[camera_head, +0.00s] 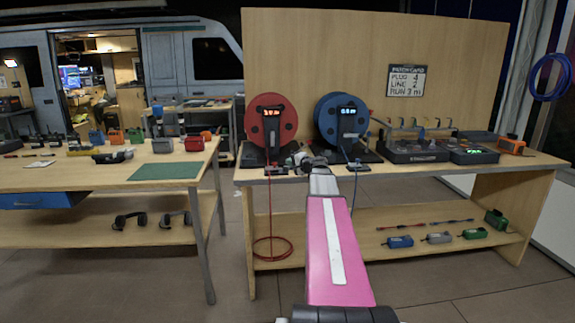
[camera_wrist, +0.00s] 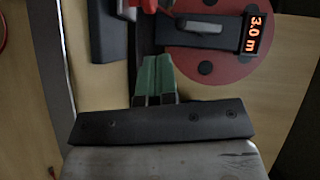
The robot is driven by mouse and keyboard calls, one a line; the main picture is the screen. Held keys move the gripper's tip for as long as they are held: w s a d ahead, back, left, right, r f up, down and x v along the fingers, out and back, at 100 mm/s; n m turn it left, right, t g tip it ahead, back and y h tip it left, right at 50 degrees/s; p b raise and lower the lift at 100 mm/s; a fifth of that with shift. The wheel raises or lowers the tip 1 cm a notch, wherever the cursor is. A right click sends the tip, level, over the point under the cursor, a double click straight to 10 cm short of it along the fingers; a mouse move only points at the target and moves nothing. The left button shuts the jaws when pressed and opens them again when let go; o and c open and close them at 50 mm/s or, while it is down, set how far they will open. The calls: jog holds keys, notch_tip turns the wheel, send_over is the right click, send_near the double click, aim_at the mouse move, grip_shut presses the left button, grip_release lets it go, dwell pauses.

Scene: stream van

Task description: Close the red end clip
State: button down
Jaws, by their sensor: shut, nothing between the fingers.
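The red reel (camera_head: 270,125) stands upright on the right-hand bench, with a lit display reading 3.0 m; it also shows in the wrist view (camera_wrist: 185,65). A red line hangs from its front down to a coil below. My gripper (camera_head: 303,156) is at the bench's front edge, just right of the red reel's base. In the wrist view my green fingers (camera_wrist: 155,58) are together and empty, pointing up the picture. A small red part (camera_wrist: 149,5), possibly the red end clip, is cut off at the top edge beyond the fingertips. I cannot tell whether it is open.
A blue reel (camera_head: 334,118) stands close on the right of my gripper. Further right are a dark test unit (camera_head: 415,152) and an orange tool (camera_head: 511,146). The left table (camera_head: 100,177) holds several tools and a green mat (camera_head: 166,170). Floor between the benches is clear.

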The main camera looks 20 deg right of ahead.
jog(key=v, duration=0.9)
jog(key=shift+s, duration=0.25)
